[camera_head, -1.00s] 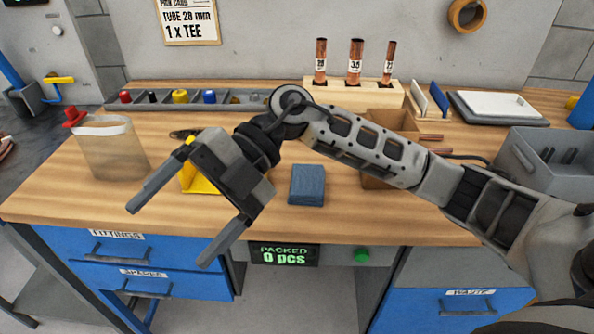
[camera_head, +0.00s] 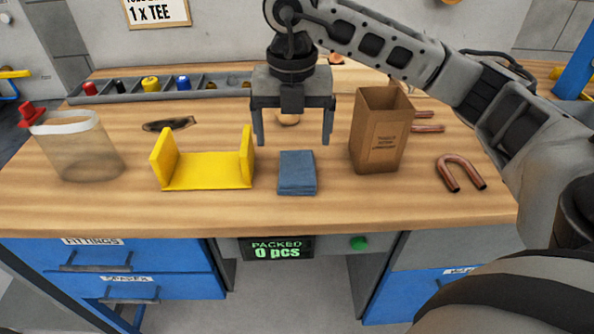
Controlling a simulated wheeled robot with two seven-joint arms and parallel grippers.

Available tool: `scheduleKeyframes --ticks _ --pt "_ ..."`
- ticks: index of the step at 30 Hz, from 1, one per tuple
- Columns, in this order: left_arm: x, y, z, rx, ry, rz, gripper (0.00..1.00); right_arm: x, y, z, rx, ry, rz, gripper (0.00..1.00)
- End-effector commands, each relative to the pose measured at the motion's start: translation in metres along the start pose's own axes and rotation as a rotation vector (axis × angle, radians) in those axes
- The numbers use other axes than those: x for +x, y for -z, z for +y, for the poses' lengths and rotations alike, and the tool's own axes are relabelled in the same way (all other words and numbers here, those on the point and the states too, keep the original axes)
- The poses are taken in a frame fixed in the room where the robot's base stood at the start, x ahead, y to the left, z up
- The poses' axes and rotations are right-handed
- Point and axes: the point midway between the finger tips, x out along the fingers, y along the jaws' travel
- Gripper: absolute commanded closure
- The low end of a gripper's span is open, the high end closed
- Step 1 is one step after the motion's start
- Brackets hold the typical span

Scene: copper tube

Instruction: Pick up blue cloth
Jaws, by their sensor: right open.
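The blue cloth (camera_head: 297,173) lies folded flat on the wooden workbench, near the middle of its front half. My right gripper (camera_head: 293,142) points down just behind and above the cloth in the picture. Its two fingers are spread wide with nothing between them, and it does not touch the cloth. My left gripper is not in view.
A yellow U-shaped holder (camera_head: 208,172) stands left of the cloth, and an open brown paper bag (camera_head: 381,135) stands to its right. A copper U-bend (camera_head: 460,172) lies farther right. A translucent container (camera_head: 80,150) stands at left. Bench in front of the cloth is clear.

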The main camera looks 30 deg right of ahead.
Motion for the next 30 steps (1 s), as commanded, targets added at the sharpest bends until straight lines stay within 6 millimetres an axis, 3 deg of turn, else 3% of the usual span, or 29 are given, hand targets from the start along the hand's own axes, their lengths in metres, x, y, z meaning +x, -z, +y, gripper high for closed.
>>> scheduleKeyframes --ticks 8,18,26,30 --pt "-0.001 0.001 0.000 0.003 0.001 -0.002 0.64 0.022 0.001 -0.002 -0.002 0.001 0.002 0.13" --pt "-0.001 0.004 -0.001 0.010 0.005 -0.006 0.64 0.066 0.001 -0.007 -0.003 0.000 0.003 0.13" --pt "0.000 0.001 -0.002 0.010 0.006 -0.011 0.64 0.068 0.001 -0.007 -0.003 -0.002 0.000 0.13" --pt "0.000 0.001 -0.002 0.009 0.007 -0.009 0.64 0.068 0.001 -0.007 -0.003 -0.002 0.001 0.52"
